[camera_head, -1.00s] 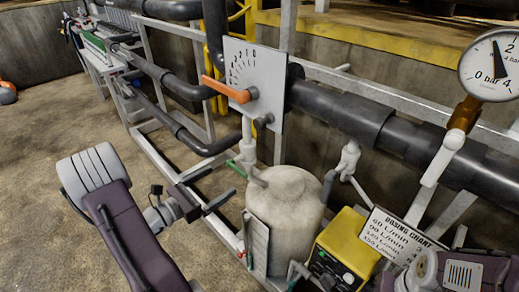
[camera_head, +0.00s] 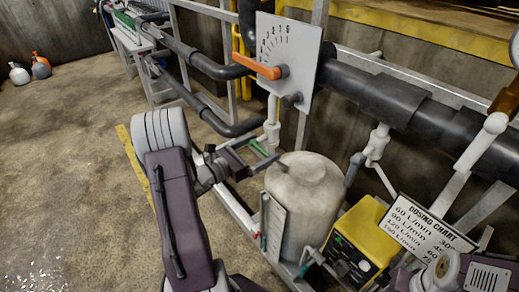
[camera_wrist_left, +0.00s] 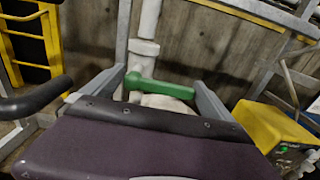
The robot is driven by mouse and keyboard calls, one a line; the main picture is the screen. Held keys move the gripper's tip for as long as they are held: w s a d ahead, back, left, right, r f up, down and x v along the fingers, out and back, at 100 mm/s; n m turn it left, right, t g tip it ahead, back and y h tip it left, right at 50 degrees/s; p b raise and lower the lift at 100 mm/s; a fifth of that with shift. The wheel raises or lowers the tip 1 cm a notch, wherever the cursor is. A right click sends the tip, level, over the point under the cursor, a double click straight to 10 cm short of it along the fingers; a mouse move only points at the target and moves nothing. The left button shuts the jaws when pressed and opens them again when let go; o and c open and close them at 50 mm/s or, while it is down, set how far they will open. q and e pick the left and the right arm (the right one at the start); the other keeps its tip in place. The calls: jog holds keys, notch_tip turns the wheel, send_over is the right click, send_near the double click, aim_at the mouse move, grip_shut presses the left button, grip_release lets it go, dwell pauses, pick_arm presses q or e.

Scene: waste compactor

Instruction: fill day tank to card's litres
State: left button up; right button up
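The whitish day tank (camera_head: 308,195) stands upright, with a scale plate (camera_head: 273,228) on its left side; its level is too small to read. A white pipe with a green lever (camera_head: 257,148) comes down beside it. My left gripper (camera_head: 262,150) is open at this lever; in the left wrist view the green lever (camera_wrist_left: 160,86) lies crosswise between the spread fingers, with no clear grip on it. The dosing chart card (camera_head: 418,228) stands at the right, listing L/min rows; its right column is partly cut off.
A dial plate (camera_head: 300,45) with an orange lever (camera_head: 257,67) stands above the tank. A yellow pump box (camera_head: 352,235) is right of the tank. Dark pipes and grey frame rails run behind. Open floor (camera_head: 80,140) lies at the left.

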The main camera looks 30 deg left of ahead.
pick_arm(q)
jog(key=c, duration=1.6)
jog(key=shift+r+n+p, duration=0.25)
jog(key=shift+n+p, duration=0.05)
jog(key=shift+p, duration=0.3)
jog(key=shift+c, duration=0.2)
jog(key=n+p, duration=0.2)
jog(key=p, duration=0.1)
jog(key=r+n+p, duration=0.1)
jog(key=n+p, duration=0.1)
jog(key=p, duration=0.1)
jog(key=r+n+p, duration=0.1)
jog(key=n+p, duration=0.1)
jog(key=shift+w+a+p, duration=0.1)
jog(key=shift+a+p, duration=0.2)
jog(key=shift+p, duration=0.1)
jog(key=shift+w+a+r+n+p, duration=0.1)
jog(key=shift+a+n+p, duration=0.05)
jog(key=shift+n+p, duration=0.65)
jog(key=shift+a+n+p, duration=0.15)
jog(key=shift+n+p, duration=0.55)
jog(key=shift+p, duration=0.05)
jog(key=o, duration=1.9)
jog(key=shift+a, duration=0.1)
